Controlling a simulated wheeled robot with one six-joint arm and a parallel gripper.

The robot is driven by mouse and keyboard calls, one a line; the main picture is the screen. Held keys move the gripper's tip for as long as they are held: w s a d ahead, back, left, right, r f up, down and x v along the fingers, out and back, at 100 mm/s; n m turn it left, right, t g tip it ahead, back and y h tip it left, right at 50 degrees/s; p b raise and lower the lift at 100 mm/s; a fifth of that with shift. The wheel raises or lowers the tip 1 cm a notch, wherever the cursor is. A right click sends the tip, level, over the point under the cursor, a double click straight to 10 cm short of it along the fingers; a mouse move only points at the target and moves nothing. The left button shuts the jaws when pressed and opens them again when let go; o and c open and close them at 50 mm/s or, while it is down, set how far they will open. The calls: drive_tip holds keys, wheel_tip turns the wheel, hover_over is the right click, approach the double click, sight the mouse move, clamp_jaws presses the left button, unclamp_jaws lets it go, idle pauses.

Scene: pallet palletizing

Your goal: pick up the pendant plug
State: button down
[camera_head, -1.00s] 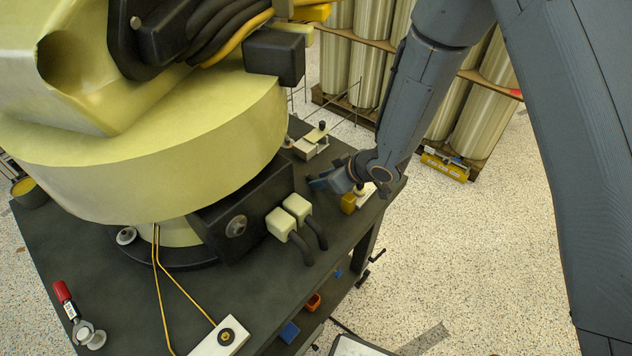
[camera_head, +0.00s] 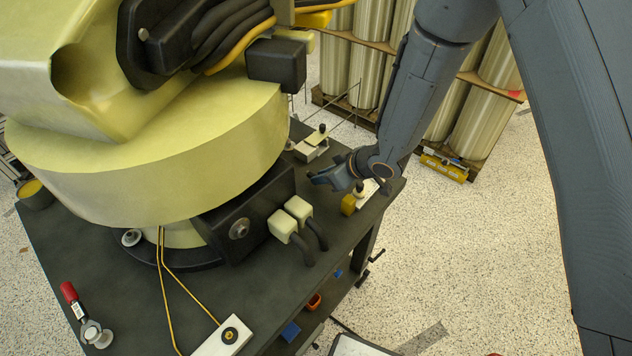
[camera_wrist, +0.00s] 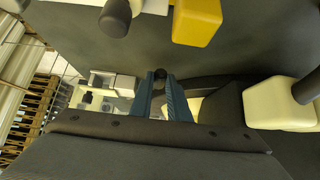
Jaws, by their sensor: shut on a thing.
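My gripper (camera_head: 322,179) has blue fingers and is above the dark table top, beside the black base of the large cream machine. In the head view the held piece cannot be made out.
A yellow block (camera_head: 348,204) and a white plate with a dark knob (camera_head: 360,187) are close to my gripper. Two cream connectors (camera_head: 283,224) with dark cables stick out from the machine's base. The table top (camera_head: 110,295) has bare room at front left.

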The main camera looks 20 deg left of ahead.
drive_tip(key=shift+r+p, duration=1.4)
drive_tip(key=shift+r, duration=0.5)
